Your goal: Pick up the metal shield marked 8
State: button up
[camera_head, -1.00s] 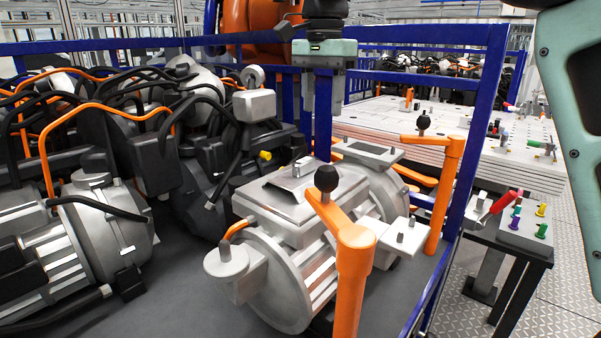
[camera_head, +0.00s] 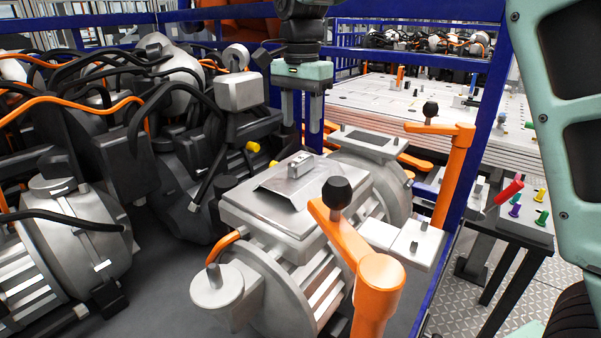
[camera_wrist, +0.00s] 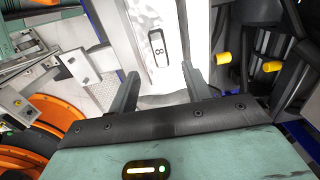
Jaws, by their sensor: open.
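The metal shield (camera_head: 268,185) is a grey plate on top of the drive unit (camera_head: 375,205), with a small raised handle (camera_head: 300,165). In the wrist view the handle (camera_wrist: 156,48) shows the mark 8, on the bright shield (camera_wrist: 140,18). My gripper (camera_head: 302,128) points down, behind and above the shield in the head view. In the wrist view my gripper (camera_wrist: 161,80) has its two fingers apart with nothing between them, and the handle appears beyond the gap. I cannot tell the exact height above the handle.
Orange clamp arms with black knobs stand in front (camera_head: 375,285) and at the right (camera_head: 455,165) of the drive unit. Other units with black and orange cables crowd the left (camera_head: 75,225). A blue frame post (camera_head: 480,140) stands at right, beside a small table with coloured pegs (camera_head: 525,215).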

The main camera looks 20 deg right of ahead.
send_over(301, 158)
notch_tip(301, 158, down, 4)
jog(key=shift+f+p, duration=0.15)
jog(key=shift+p, duration=0.25)
jog(key=shift+s+f+p, duration=0.1)
jog(key=shift+f+p, duration=1.15)
jog(key=shift+f, duration=1.4)
grip_shut()
